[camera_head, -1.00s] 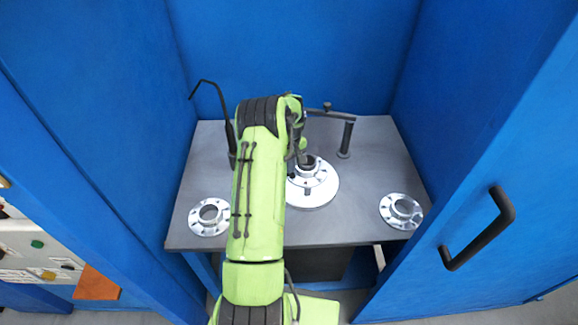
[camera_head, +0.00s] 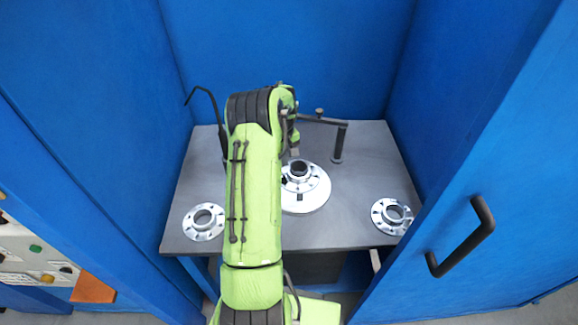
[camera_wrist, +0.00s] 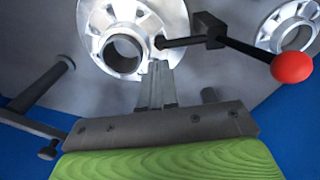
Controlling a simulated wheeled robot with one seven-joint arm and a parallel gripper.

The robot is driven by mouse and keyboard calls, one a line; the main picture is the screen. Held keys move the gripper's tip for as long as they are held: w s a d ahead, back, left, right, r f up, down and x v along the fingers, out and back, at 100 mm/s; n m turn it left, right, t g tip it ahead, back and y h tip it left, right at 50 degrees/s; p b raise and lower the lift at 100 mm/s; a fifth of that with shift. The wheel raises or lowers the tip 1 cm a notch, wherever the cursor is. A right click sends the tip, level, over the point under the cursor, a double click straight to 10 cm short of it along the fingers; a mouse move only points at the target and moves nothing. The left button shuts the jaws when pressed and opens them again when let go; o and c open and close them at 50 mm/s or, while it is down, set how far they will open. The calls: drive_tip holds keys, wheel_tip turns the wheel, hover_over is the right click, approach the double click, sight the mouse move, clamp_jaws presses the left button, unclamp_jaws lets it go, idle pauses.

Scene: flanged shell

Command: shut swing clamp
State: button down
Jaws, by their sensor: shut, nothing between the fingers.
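The swing clamp is a dark post (camera_head: 338,143) at the back right of the table, with an arm (camera_head: 325,121) reaching left from its top, behind the flanged shell. A small knob stands on that arm. In the wrist view the clamp post (camera_wrist: 40,86) is at the left, its arm apart from my fingers. The silver flanged shell (camera_head: 299,181) sits on a round pale base (camera_head: 306,206) mid-table; it also shows in the wrist view (camera_wrist: 93,21). My gripper (camera_wrist: 158,72) is shut and empty, its tips overlapping the shell's rim in view; contact is unclear. My arm hides it in the head view.
Loose flanges lie at the left (camera_head: 204,221) and right (camera_head: 391,216) of the table. A bent black rod (camera_head: 208,97) rises at the left. In the wrist view a black rod ends in a red ball (camera_wrist: 293,67) near my fingers. Blue walls enclose the back and sides.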

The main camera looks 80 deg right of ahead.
wheel_tip(320, 180, up, 8)
drive_tip(key=shift+w, duration=0.25)
drive_tip(key=shift+a, duration=0.1)
idle(0.4)
